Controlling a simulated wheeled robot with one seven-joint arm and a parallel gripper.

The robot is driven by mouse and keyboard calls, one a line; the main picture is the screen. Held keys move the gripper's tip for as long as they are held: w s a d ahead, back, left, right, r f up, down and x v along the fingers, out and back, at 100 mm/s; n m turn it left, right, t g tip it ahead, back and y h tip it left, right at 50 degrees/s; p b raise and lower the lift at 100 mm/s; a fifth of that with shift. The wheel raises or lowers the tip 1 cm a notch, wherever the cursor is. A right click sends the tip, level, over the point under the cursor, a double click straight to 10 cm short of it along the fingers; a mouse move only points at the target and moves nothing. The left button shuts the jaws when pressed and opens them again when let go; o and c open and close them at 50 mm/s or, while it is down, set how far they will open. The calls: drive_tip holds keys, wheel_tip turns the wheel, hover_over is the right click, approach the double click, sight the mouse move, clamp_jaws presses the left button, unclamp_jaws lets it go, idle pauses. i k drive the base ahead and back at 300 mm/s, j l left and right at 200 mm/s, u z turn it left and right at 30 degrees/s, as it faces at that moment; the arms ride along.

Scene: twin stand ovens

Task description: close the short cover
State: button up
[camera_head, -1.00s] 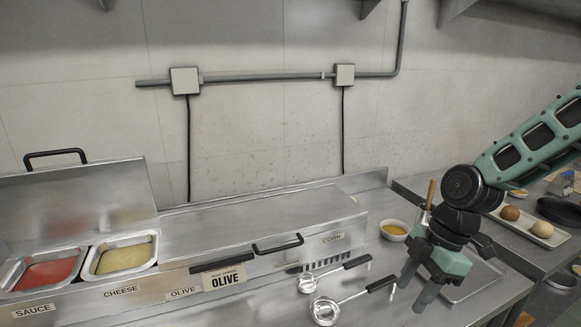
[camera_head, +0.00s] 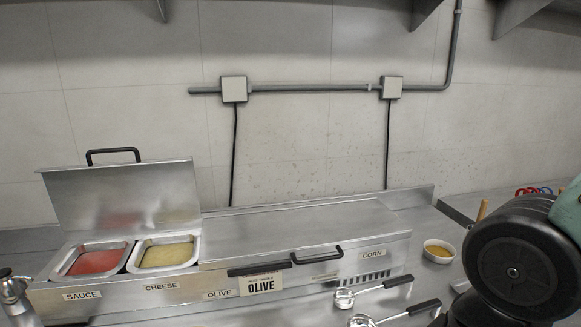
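The short cover (camera_head: 120,197) stands raised at the left, leaning against the back of the steel counter unit, with a black handle (camera_head: 114,151) on its top edge. Below it the sauce pan (camera_head: 97,262) with red content and the cheese pan (camera_head: 168,254) with yellow content lie open. The longer cover (camera_head: 300,229) beside it is down, with a black handle (camera_head: 318,255) at its front. My gripper is out of the picture; only a dark joint of my arm shows at the lower right, far from the short cover.
Two ladles (camera_head: 373,290) lie on the counter in front of the unit at the right. A small bowl (camera_head: 438,252) of yellow content stands right of the unit. A metal dispenser (camera_head: 15,297) stands at the lower left. Shelf brackets hang above.

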sight(90, 195)
drive_tip(key=u, duration=1.4)
